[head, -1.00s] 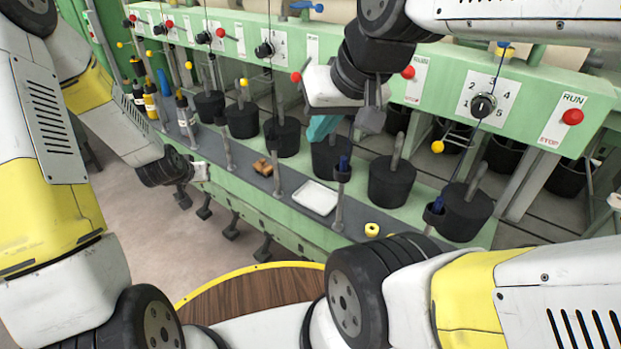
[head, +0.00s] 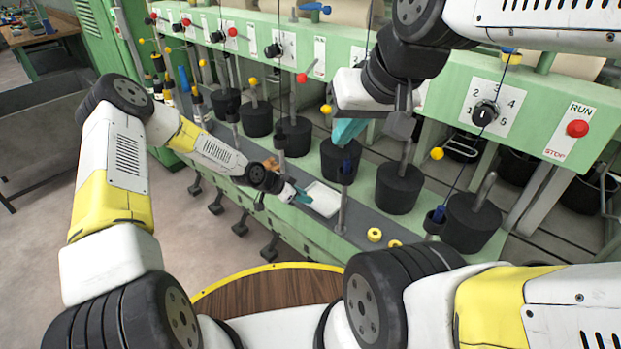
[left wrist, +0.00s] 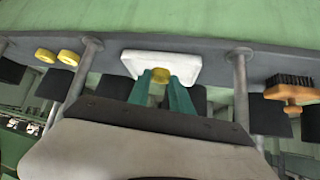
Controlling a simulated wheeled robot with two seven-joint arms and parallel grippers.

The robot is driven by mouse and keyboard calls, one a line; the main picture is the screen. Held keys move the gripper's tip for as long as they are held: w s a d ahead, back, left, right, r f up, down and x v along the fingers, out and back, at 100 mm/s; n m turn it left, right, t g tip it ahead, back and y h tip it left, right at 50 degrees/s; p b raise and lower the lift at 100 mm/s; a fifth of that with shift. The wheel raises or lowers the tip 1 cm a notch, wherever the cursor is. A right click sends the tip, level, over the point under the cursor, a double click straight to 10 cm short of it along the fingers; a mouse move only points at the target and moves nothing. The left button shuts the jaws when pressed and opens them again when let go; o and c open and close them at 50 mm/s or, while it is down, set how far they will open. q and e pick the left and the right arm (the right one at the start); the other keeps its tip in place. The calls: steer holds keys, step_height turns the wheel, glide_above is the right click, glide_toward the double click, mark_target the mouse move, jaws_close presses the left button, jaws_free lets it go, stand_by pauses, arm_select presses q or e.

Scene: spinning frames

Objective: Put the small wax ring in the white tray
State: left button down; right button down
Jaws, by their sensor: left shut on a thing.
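My left gripper (head: 303,197) is at the left edge of the white tray (head: 323,200) in the head view. In the left wrist view its teal fingers (left wrist: 160,80) are shut on a small yellow wax ring (left wrist: 159,74), seen against the white tray (left wrist: 185,68). I cannot tell how high the ring is above the tray. The tray looks otherwise empty. Two more yellow rings (head: 374,235) (head: 395,243) lie on the grey ledge, right of the tray in the head view. My right gripper (head: 349,130) hangs high before the machine; its finger gap is not clear.
An orange-brown brush (left wrist: 290,92) lies on the grey ledge (head: 222,150), left of the tray in the head view. Upright metal posts (head: 343,212) stand along the ledge close to the tray. Black cylinders with rods (head: 399,188) stand behind it.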

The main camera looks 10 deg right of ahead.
arm_select(q)
steer(key=w+d, duration=0.1)
steer(key=d, duration=0.1)
steer(key=w+d, duration=0.2)
steer(key=d, duration=0.1)
steer(key=shift+d+f, duration=0.3)
steer(key=shift+w+d+f, duration=0.1)
steer(key=shift+d+f, duration=0.05)
steer(key=shift+f, duration=0.75)
steer(key=shift+w+d+f, duration=0.1)
steer(key=shift+f, duration=0.75)
steer(key=c, duration=1.2)
jaws_free()
steer(key=shift+f, duration=0.1)
steer(key=shift+o, duration=0.2)
